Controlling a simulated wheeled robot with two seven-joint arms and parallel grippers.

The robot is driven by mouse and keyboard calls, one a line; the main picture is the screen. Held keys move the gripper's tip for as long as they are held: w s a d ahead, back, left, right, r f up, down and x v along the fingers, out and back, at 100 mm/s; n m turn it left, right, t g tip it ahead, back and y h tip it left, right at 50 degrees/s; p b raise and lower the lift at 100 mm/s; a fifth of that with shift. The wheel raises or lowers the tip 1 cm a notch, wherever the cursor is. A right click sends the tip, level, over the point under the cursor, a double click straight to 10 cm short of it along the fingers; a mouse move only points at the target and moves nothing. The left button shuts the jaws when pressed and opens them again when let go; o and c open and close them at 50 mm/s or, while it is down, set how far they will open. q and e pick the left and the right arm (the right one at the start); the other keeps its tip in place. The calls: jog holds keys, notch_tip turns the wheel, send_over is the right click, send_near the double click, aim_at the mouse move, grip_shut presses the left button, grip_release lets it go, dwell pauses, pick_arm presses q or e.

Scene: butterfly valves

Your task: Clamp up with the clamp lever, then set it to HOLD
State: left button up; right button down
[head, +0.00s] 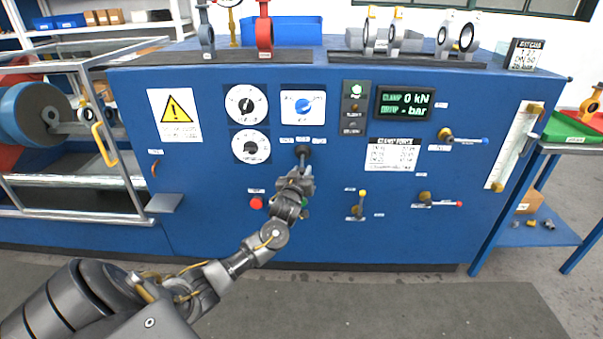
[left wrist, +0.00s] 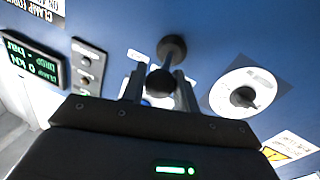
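The clamp lever (head: 303,150) is a dark lever with a round black knob on the blue panel, below a row of small labels. In the left wrist view its ball knob (left wrist: 160,83) points toward me, between my fingers. My left gripper (head: 301,172) is at the lever from below in the head view. In the left wrist view the gripper (left wrist: 159,88) has its fingers apart on either side of the knob, with small gaps showing. The display (head: 404,103) reads CLAMP 0 kN and DROP - bar. My right gripper is not in view.
A red button (head: 256,202) and a small yellow-tipped lever (head: 358,205) are lower on the panel. A barred guard (head: 95,130) stands at left.

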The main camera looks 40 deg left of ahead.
pick_arm(q)
grip_shut()
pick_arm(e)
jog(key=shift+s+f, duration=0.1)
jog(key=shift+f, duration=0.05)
pick_arm(q)
jog(key=shift+d, duration=0.1)
